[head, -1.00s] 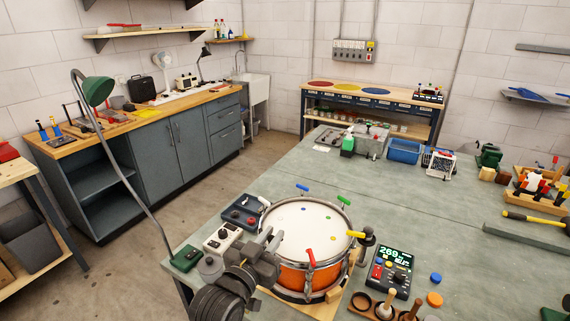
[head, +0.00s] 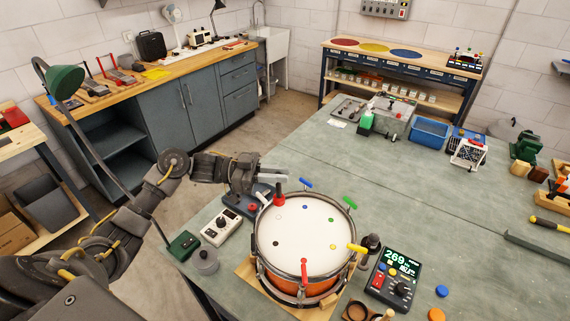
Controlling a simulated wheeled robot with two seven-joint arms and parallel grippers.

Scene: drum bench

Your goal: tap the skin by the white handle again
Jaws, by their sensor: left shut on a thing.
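The drum (head: 305,235) stands on the bench with an orange shell and a white skin with small coloured dots. Blue (head: 305,183), green (head: 350,202), yellow (head: 357,248) and red (head: 304,271) handles stand around its rim. I cannot make out a white handle; my left gripper and wrist cover part of the rim at the upper left. My left gripper (head: 274,178) is over that rim, shut on a dark tapper (head: 277,187) with a red end. The red end points down at the skin's upper-left edge; I cannot tell whether it touches. My right gripper is out of view.
A meter reading 269 (head: 398,270) stands right of the drum. A white control box (head: 221,227) and a green lamp base (head: 183,245) stand to its left. A blue bin (head: 430,132) is at the far side. The bench behind the drum is clear.

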